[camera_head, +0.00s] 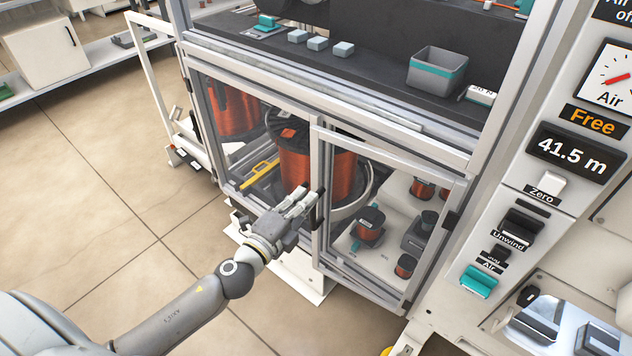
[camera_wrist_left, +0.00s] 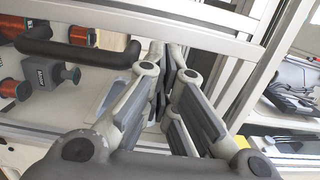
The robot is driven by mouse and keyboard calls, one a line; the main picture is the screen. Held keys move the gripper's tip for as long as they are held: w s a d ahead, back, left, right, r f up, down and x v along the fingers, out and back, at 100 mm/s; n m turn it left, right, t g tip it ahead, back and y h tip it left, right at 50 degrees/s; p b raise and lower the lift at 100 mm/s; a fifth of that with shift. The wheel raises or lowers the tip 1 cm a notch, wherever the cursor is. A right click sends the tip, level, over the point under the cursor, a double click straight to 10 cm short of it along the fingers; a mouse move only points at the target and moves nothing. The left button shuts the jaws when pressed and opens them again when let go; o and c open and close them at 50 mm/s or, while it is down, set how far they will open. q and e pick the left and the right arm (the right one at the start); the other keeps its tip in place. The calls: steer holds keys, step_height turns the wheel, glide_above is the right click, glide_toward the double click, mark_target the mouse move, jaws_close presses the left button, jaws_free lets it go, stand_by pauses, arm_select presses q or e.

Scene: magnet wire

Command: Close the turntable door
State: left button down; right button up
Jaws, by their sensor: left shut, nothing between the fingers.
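The cabinet's lower front has a clear framed door panel (camera_head: 386,158) on the right, with a dark upright handle (camera_head: 318,213) at its left edge. The handle also shows in the wrist view (camera_wrist_left: 75,50). To the left, a large copper wire spool (camera_head: 318,165) stands on the turntable (camera_head: 350,207); I cannot tell whether glass covers this part. My left gripper (camera_head: 308,198) is shut and empty, just left of the handle; its fingers also show in the wrist view (camera_wrist_left: 165,85). Whether they touch the handle or frame is unclear. My right gripper is not in view.
Small spools and motors (camera_head: 368,225) sit behind the right panel. A white frame (camera_head: 150,85) stands out at the cabinet's left. A control panel (camera_head: 520,225) is on the right. The tiled floor (camera_head: 110,190) at the left is clear.

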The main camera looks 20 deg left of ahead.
mark_target(322, 176)
arm_select(q)
steer(key=shift+w+d, duration=0.25)
steer(key=shift+w, duration=1.1)
steer(key=shift+w+d, duration=0.2)
steer(key=shift+w, duration=1.1)
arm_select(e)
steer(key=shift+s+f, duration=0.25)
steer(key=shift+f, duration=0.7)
arm_select(q)
steer(key=w, duration=0.3)
steer(key=shift+w+d+p, duration=0.3)
steer(key=shift+w, duration=0.05)
steer(key=shift+r, duration=0.25)
steer(key=shift+a+r, duration=0.1)
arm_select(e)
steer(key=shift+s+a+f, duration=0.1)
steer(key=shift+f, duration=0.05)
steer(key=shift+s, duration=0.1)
